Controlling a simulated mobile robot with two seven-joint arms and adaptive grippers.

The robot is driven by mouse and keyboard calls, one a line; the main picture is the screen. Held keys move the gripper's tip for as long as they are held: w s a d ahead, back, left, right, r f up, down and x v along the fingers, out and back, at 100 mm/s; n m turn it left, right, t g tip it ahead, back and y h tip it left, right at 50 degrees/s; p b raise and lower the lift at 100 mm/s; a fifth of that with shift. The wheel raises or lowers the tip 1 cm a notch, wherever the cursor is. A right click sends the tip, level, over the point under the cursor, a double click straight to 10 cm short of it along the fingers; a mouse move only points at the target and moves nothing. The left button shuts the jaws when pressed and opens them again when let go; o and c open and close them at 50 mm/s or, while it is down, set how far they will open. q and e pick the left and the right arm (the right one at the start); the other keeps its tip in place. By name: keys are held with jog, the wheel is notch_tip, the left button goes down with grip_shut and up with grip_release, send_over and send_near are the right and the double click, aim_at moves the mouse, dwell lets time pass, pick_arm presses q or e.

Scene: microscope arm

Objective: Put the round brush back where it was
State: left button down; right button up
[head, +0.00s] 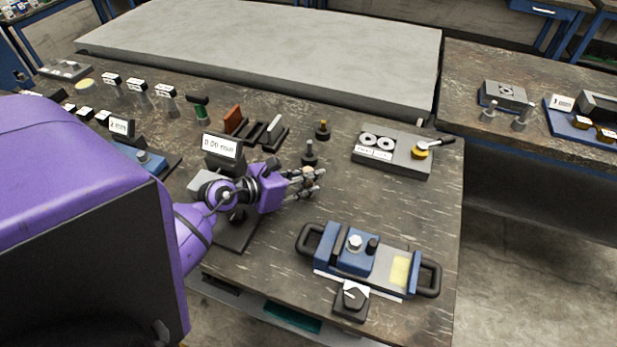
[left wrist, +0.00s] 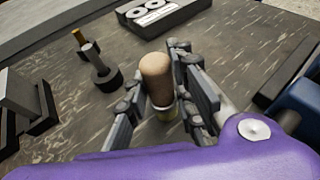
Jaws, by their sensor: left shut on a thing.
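My left gripper (head: 306,183) is over the dark table, just right of the small display stand. It is shut on a piece with a tan rounded top, which I take to be the round brush (left wrist: 157,76). In the left wrist view the brush stands between the two fingers of the gripper (left wrist: 182,98), with a yellowish band below the tan part. Its lower end is hidden by the fingers and the wrist, so I cannot tell whether it touches the table. My right gripper is not in view.
Two small knobbed pieces (head: 309,153) (head: 322,130) stand behind the gripper. A grey block with two rings (head: 366,154) is at the back right, and a blue fixture with black handles (head: 346,248) at the front right. A display stand (head: 221,147) is to the left.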

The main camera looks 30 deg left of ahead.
pick_arm(q)
jog(key=shift+r, duration=0.1)
jog(key=shift+f, duration=0.3)
jog(key=c, duration=1.5)
grip_release()
jog(key=shift+r, duration=0.1)
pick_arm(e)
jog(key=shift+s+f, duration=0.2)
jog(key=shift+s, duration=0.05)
pick_arm(q)
jog(key=shift+r, duration=0.25)
jog(key=shift+s+a, duration=0.1)
jog(key=shift+s, duration=0.2)
jog(key=b+v, duration=0.2)
jog(key=v, duration=0.9)
jog(key=shift+s+a+r, duration=0.1)
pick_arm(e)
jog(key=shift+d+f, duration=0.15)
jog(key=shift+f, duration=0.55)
